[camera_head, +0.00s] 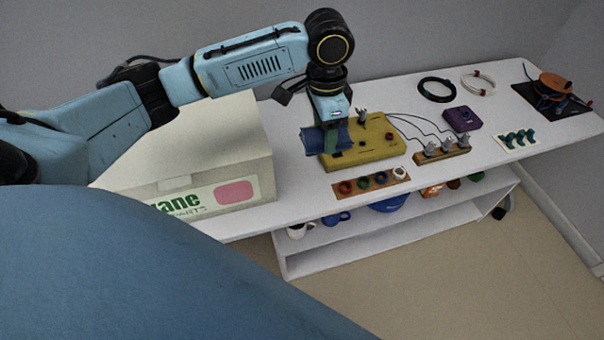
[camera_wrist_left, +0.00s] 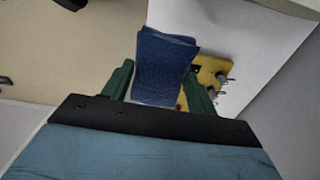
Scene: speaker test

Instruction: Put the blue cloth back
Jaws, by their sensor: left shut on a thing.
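The blue cloth (camera_head: 326,141) hangs at the fingers of my left gripper (camera_head: 330,122) in the head view, in front of the left part of the yellow device. In the left wrist view the folded blue cloth (camera_wrist_left: 165,68) sits between the two green fingers of my left gripper (camera_wrist_left: 160,88), which is shut on it. The cloth hides part of the yellow device (camera_head: 366,145). I cannot tell from these views how high the cloth is above the bench. My right gripper is in neither view.
A large cream box (camera_head: 225,150) stands left on the white bench (camera_head: 300,196). A wooden strip with several coloured rings (camera_head: 370,187) lies at the front edge. A strip with metal parts (camera_head: 442,153), a purple box (camera_head: 462,119), cable coils and an orange reel (camera_head: 556,84) are farther right.

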